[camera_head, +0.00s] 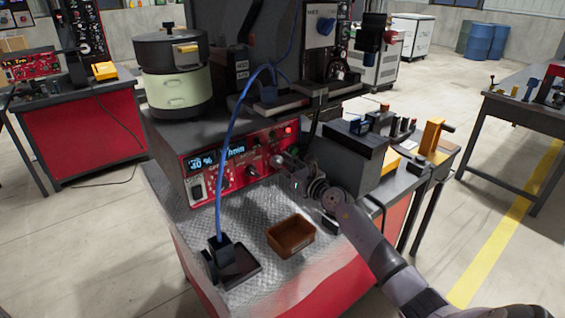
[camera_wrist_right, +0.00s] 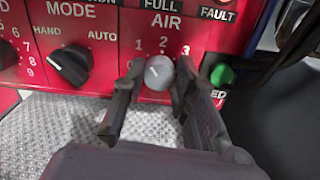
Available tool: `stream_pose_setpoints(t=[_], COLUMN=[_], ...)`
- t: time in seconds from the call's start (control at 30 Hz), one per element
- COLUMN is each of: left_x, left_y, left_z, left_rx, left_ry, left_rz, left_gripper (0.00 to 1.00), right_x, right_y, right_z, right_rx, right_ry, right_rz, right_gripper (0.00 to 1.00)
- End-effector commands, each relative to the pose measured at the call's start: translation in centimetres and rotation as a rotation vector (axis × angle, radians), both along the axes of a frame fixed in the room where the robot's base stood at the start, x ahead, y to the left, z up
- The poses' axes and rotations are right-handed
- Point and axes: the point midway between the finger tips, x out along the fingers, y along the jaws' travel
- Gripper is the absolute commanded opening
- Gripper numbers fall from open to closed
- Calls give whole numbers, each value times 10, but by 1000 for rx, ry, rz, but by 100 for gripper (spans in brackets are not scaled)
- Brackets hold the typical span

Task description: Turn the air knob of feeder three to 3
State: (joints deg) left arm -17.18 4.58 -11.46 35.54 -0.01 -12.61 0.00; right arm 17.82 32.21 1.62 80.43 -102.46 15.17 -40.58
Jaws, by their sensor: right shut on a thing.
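The air knob (camera_wrist_right: 159,72) is a small round light-grey knob on the red front panel, under the word AIR and the figures 1, 2 and 3. I cannot tell surely where its pointer stands. My right gripper (camera_wrist_right: 155,88) has one dark finger on each side of the knob and is shut on it. In the head view my right arm comes from the lower right, with the gripper (camera_head: 277,160) at the right part of the red control panel (camera_head: 205,176). The feeder bowl (camera_head: 174,75) stands above the panel. My left gripper is not in view.
A black mode knob (camera_wrist_right: 70,64) sits left of the air knob, and a green button (camera_wrist_right: 222,75) close to the right finger. A brown bin (camera_head: 290,236) and a dark stand with a blue cable (camera_head: 232,262) are on the metal top in front of the panel.

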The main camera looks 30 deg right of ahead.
Motion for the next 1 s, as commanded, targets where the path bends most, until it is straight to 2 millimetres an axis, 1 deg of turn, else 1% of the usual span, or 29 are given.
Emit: stream_pose_setpoints(t=[0.03, 0.4, 1.0], left_x=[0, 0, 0], left_y=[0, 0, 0], left_z=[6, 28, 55], left_rx=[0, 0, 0], left_ry=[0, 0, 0], left_rz=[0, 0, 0], left_gripper=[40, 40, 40], right_x=[0, 0, 0], right_y=[0, -1, -3], right_z=[2, 1, -1], right_rx=[32, 356, 925], right_ry=[4, 31, 75], right_rz=[0, -1, -3], right_gripper=[0, 0, 0])
